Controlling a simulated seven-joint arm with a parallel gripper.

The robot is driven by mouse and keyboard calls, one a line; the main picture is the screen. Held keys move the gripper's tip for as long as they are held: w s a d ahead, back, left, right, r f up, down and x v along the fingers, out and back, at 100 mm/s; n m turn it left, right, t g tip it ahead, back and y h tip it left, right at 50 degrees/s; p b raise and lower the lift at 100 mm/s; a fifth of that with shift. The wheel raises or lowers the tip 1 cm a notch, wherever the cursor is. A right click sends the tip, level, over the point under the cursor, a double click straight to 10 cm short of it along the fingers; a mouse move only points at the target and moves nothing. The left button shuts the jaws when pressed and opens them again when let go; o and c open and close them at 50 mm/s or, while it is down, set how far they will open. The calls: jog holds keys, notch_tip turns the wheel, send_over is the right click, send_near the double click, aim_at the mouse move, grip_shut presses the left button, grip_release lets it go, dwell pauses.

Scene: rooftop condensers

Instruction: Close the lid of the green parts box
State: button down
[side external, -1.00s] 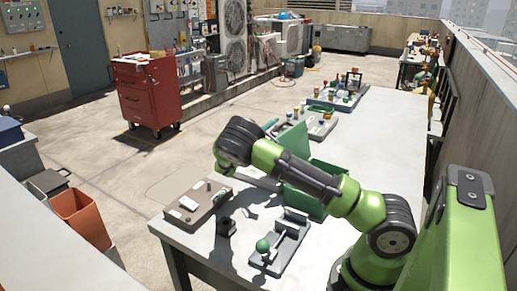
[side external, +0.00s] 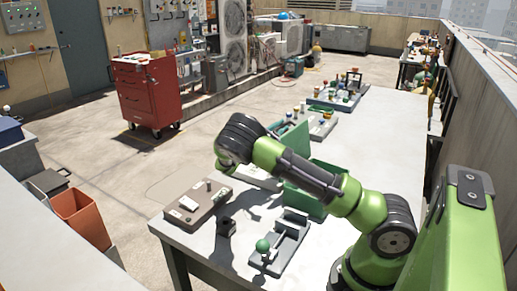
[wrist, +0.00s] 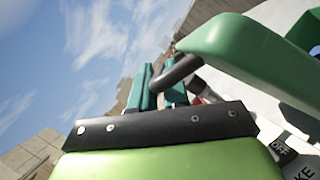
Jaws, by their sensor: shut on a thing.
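The green parts box (side external: 310,203) stands on the white table, partly hidden behind my arm in the side view. Its lid (side external: 293,138) is raised, standing steeply above the box. In the wrist view a thick green part of the lid (wrist: 250,48) fills the upper right, with a dark curved handle (wrist: 182,70) on it. My gripper (wrist: 160,85) has teal fingers and is shut on this handle. In the side view the fingers are hidden by my arm.
Trays of small coloured parts (side external: 335,100) stand farther back. The table's right side is clear.

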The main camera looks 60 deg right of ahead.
jog(key=shift+s+a+r+m, duration=0.1)
jog(key=shift+s+r+m, duration=0.15)
jog(key=shift+s+m, duration=0.15)
jog(key=s+r+m+y, duration=0.1)
jog(key=s+m+y, duration=0.3)
jog(key=s+m, duration=0.5)
jog(key=s+a+f+m+t+y, duration=0.2)
jog(key=s+f+m+t, duration=0.1)
jog(key=s+f+m, duration=0.5)
jog(key=shift+s+f+m+t, duration=0.35)
jog(key=shift+s+f, duration=0.6)
jog(key=shift+s, duration=1.1)
jog(key=c, duration=1.2)
grip_release()
jog(key=v, duration=1.6)
jog(key=shift+w+a+r, duration=0.1)
jog(key=shift+w+a, duration=0.05)
jog(key=shift+a, duration=0.15)
